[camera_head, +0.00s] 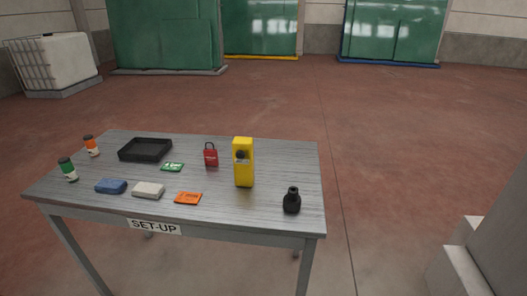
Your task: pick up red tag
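The red tag (211,158) is a small upright red piece with a pale marking and a dark loop on top, like a padlock. It stands on the grey table (270,205) labelled SET-UP, near the middle of the back half. A tall yellow device (243,170) stands to its right, with a gap between them. A flat green card (172,167) lies to its left. Nothing hides the red tag. My gripper is not in view.
A black open tray (146,150) sits at the back left. An orange-capped bottle (91,146) and a green-capped bottle (68,169) stand left. A blue block (111,186), whitish block (148,190), orange card (188,198) and black bottle-like object (292,201) line the front.

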